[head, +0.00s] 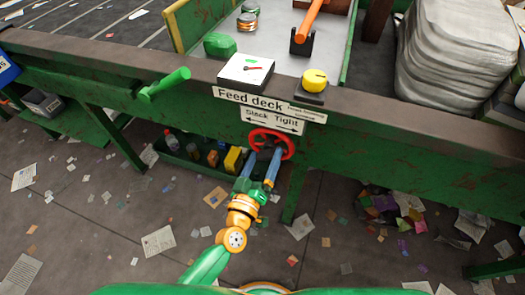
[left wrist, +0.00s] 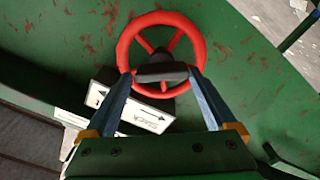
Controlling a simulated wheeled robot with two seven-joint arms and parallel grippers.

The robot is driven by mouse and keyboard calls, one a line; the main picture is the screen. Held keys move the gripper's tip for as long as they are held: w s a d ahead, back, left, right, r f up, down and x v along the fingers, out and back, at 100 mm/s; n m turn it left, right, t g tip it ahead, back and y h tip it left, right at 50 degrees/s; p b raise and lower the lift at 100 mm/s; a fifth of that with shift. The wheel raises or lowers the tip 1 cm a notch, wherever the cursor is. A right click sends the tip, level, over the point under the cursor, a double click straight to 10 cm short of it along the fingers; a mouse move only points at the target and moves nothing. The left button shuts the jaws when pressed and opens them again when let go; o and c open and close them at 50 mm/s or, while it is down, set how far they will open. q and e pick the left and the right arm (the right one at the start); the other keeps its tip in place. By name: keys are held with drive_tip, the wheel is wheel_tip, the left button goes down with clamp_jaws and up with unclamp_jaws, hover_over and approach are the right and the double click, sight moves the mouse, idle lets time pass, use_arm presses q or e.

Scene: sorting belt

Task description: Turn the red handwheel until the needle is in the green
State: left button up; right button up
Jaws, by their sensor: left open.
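The red handwheel (head: 272,134) is on the green front face of the deck, below the sign. It also shows in the left wrist view (left wrist: 126,42), with a dark piece (left wrist: 162,72) at its middle. My left gripper (head: 264,150) is open, its two blue fingers (left wrist: 160,80) reaching up to the wheel, one on each side of the dark piece. I cannot tell whether they touch the wheel. My right gripper is not in view.
A sign (head: 258,119) reads Slack with a left arrow and Tight with a right arrow. A yellow button (head: 315,79) and a green handle (head: 165,84) are nearby. Below the deck is a green bin (head: 188,161) of bottles and boxes. Paper scraps litter the floor.

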use_arm(q)
drive_tip(key=shift+w+d+f, duration=0.1)
drive_tip(key=shift+w+d, duration=0.15)
drive_tip(key=shift+w, duration=0.4)
drive_tip(key=shift+w+f, duration=0.1)
drive_tip(key=shift+w, duration=0.3)
drive_tip(key=shift+s, duration=0.15)
drive_tip(key=shift+c, duration=1)
drive_tip(key=c, duration=0.9)
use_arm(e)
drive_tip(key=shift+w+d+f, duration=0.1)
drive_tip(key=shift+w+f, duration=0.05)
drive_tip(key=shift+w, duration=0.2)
use_arm(q)
drive_tip(key=shift+n, duration=0.3)
drive_tip(key=n+b, duration=0.1)
drive_tip(key=n, duration=0.3)
drive_tip(key=shift+f, duration=0.1)
drive_tip(key=n+b, duration=0.1)
drive_tip(key=n, duration=0.4)
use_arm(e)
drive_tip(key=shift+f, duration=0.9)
use_arm(q)
drive_tip(key=shift+a, duration=0.1)
